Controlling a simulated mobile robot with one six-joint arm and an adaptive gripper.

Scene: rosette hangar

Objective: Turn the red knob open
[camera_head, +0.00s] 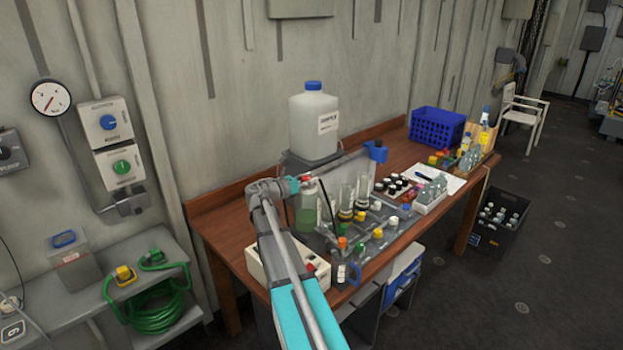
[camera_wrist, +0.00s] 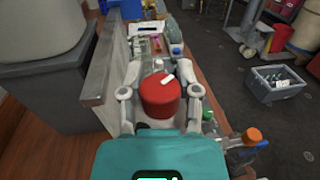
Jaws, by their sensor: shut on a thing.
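The red knob (camera_wrist: 160,98) is a round red cylinder with a short white mark on its top, in the middle of the wrist view. My gripper (camera_wrist: 161,92) has one grey finger on each side of it and is shut on it. In the head view my gripper (camera_head: 294,184) is over the wooden bench, at the bottle with green liquid (camera_head: 307,212). What lies under the knob is hidden in the wrist view.
A large white jug (camera_head: 314,125) with a blue cap stands behind on a grey box, near an upright panel (camera_wrist: 101,65). Several small bottles and valves crowd the bench (camera_head: 236,215) to the right. A blue basket (camera_head: 436,129) stands farther right. Dark floor (camera_head: 545,220) is open beyond the bench.

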